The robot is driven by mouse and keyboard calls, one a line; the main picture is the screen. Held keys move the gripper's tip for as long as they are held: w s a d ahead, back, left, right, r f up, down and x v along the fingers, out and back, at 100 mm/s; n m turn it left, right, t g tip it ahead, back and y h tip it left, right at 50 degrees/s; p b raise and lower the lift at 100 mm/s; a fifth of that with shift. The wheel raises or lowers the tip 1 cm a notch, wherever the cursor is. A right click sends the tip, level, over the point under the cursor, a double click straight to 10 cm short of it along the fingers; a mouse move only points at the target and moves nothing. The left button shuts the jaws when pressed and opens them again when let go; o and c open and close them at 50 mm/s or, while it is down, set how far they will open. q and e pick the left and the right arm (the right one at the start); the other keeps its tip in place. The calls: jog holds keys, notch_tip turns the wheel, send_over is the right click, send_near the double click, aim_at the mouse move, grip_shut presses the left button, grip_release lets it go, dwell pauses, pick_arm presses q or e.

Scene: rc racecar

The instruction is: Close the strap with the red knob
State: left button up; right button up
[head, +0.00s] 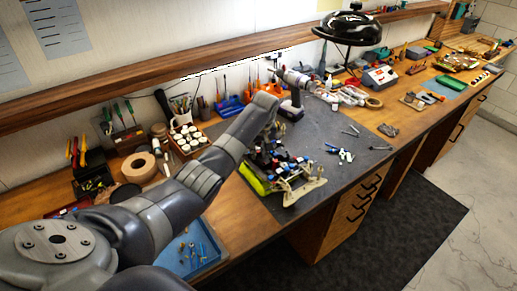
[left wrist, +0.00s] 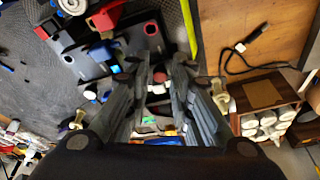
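The RC car (head: 292,188) sits on the dark mat, with a yellow-green side, a pale front plate and small red and blue parts on top. My left gripper (head: 262,150) points down over the car's rear part, its fingertips partly lost against the dark chassis. In the left wrist view its two fingers (left wrist: 162,80) stand apart. A small red, knob-like piece (left wrist: 158,77) shows in the gap between them, with no clear contact. I cannot make out the strap or whether it is open. My right gripper is in neither view.
A drill (head: 292,103) stands behind the car. A wooden box of white jars (head: 188,141) and a tape roll (head: 139,167) lie left of it. A blue tray (head: 190,252) with tools is nearer. The dark mat (head: 330,125) has free room to the right.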

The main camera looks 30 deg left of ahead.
pick_arm(q)
jog(key=shift+r, duration=0.1)
jog(key=shift+d+r, duration=0.1)
jog(key=shift+r, duration=0.5)
jog(key=v, duration=1)
jog(key=shift+r, duration=0.3)
jog(key=shift+s+d+f, duration=0.1)
jog(key=shift+s+f, duration=0.05)
